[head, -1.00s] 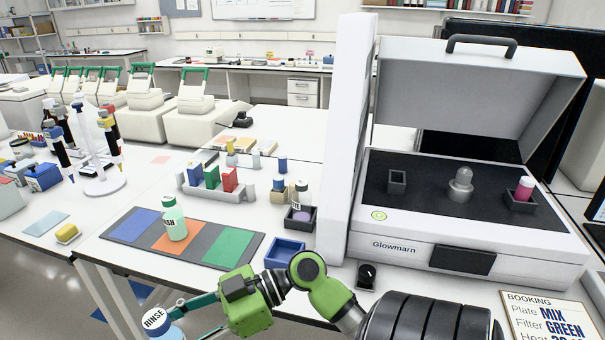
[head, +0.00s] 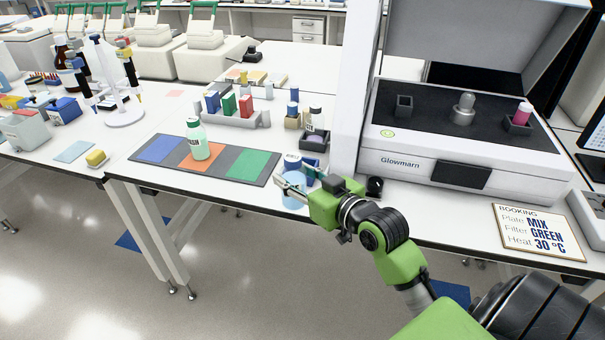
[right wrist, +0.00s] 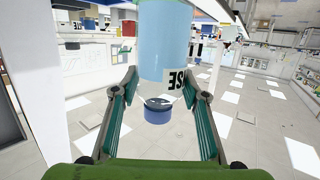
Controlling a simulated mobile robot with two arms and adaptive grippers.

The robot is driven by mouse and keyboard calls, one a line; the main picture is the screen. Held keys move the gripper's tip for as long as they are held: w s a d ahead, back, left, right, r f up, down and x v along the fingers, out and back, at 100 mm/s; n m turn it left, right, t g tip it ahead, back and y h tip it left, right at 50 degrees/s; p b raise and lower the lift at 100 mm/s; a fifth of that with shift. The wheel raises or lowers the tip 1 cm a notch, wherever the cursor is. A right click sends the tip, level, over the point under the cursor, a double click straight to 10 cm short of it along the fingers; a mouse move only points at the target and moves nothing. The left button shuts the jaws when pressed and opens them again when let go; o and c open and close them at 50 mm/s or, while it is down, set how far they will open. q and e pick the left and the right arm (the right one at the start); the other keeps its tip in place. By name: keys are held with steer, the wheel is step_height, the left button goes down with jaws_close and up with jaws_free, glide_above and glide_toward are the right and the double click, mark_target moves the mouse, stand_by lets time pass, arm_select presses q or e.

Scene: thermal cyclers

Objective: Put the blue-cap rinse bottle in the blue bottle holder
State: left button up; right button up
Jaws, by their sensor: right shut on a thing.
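The blue-cap rinse bottle (head: 294,194) has a light-blue body and is upright in my right gripper (head: 297,187), at the table's front edge. The right wrist view shows the bottle (right wrist: 165,45) upside down in the picture, its blue cap (right wrist: 157,114) between the two fingers and part of its label readable. The blue bottle holder (head: 318,163) is right behind the bottle and fingers, which hide most of it. The bottle looks in front of the holder; I cannot tell its exact height. My left gripper is not in view.
A green-cap wash bottle (head: 198,142) stands on the orange part of a coloured mat (head: 250,162). A dark holder (head: 315,147) with a bottle is behind the blue holder.

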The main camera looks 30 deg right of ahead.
steer(key=w+d+r+m+h, duration=0.2)
steer(key=d+r+m+h, duration=0.25)
steer(key=r, duration=0.25)
steer(key=shift+n+g+h, duration=0.25)
steer(key=shift+g+h, duration=0.05)
steer(key=shift+h, duration=0.25)
steer(key=w+d+f+p, duration=0.1)
steer(key=w+d+f, duration=0.1)
steer(key=w+f, duration=0.2)
steer(key=w+d+f+p, duration=0.1)
steer(key=w+d+f, duration=0.1)
steer(key=w+f, duration=0.2)
steer(key=w+d+f+p, duration=0.1)
steer(key=w+d+f, duration=0.1)
steer(key=w+f, duration=0.2)
steer(key=shift+w+d, duration=0.15)
steer(key=shift+d, duration=0.25)
steer(key=shift+f, duration=0.35)
steer(key=o, duration=1.3)
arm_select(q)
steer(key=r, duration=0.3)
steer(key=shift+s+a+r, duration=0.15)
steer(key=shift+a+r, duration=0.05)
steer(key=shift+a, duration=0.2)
arm_select(e)
steer(key=shift+o, duration=0.2)
